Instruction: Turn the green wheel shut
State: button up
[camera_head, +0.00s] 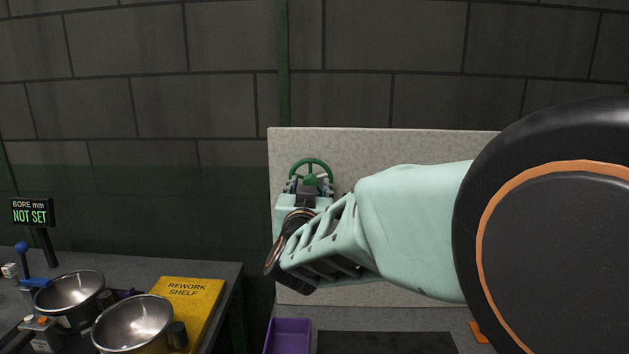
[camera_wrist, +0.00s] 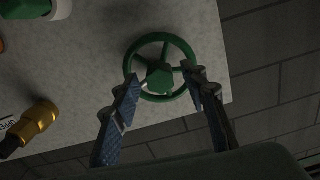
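The green wheel (camera_head: 312,164) is mounted on a pale speckled panel (camera_head: 400,145) in the head view, with its lower part hidden by my gripper. The wrist view shows the wheel's rim, spokes and hub (camera_wrist: 160,77). My gripper (camera_wrist: 161,78) is open, its two blue-padded fingers apart, one at each side of the hub and overlapping the wheel in the picture. I cannot tell whether either fingertip touches the wheel. In the head view my gripper (camera_head: 310,184) is in front of the panel at the wheel.
A brass fitting (camera_wrist: 38,120) is on the panel in the wrist view, left of the wheel. Below the panel are a purple tray (camera_head: 287,335) and a dark mat (camera_head: 385,343). Metal bowls (camera_head: 132,323) and a yellow rework shelf (camera_head: 190,305) stand at left.

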jog(key=n, duration=1)
jog(key=shift+n, duration=0.4)
grip_shut()
jog(key=m, duration=2.1)
jog(key=shift+m, duration=0.4)
